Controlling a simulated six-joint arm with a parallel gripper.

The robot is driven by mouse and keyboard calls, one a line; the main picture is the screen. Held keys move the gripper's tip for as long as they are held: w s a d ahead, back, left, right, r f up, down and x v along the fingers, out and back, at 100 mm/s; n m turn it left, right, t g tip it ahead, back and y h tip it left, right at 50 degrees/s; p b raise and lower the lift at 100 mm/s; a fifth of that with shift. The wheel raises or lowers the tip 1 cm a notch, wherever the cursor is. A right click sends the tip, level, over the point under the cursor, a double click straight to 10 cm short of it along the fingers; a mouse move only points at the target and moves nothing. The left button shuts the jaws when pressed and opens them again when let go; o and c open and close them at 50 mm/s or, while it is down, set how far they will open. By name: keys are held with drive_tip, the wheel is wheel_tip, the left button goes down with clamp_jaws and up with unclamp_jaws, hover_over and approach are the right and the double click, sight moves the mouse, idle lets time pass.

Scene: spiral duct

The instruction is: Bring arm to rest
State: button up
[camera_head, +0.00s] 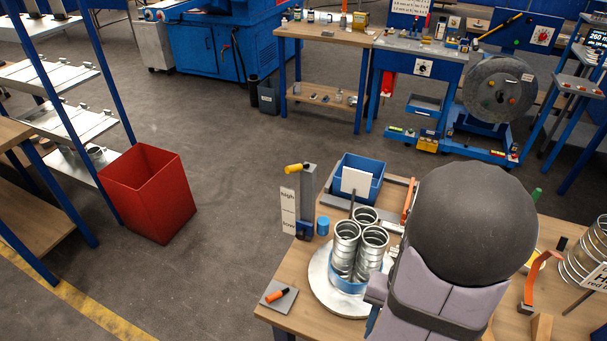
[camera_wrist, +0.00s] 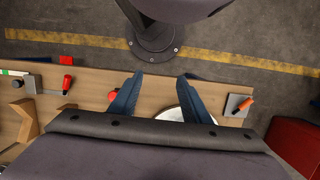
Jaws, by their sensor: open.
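My gripper (camera_wrist: 158,92) shows in the wrist view as two blue fingers, spread wide apart with nothing between them. It hangs over the front of the wooden workbench (camera_wrist: 85,85). In the head view my arm's dark joint and pale link fill the lower right and hide the gripper almost fully. A round white plate (camera_head: 322,285) on the bench carries several shiny spiral duct pieces (camera_head: 372,240) standing upright in a blue holder (camera_head: 345,284). In the wrist view the plate (camera_wrist: 170,114) is partly covered by the right finger.
An orange-handled tool (camera_head: 278,295) lies on a grey pad at the bench corner. A blue bin (camera_head: 362,180) and an upright gauge (camera_head: 306,200) stand at the bench's back. A red bin (camera_head: 150,195) stands on the floor at left. Open floor lies between bin and bench.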

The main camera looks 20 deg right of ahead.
drive_tip(key=w+a+r+n+t+h, duration=0.1)
drive_tip(key=w+a+r+n, duration=0.1)
drive_tip(key=w+a+n, duration=0.2)
drive_tip(key=w+a+r+n, duration=0.2)
drive_tip(key=w+a+n, duration=0.3)
drive_tip(key=a, duration=0.4)
drive_tip(key=shift+a+r+t+h, duration=0.3)
drive_tip(key=shift+a+t+h, duration=0.05)
drive_tip(key=shift+t+h, duration=0.05)
wheel_tip(320, 180, down, 25)
drive_tip(key=b, duration=2.4)
drive_tip(key=shift+r+b, duration=0.2)
drive_tip(key=shift+b, duration=0.1)
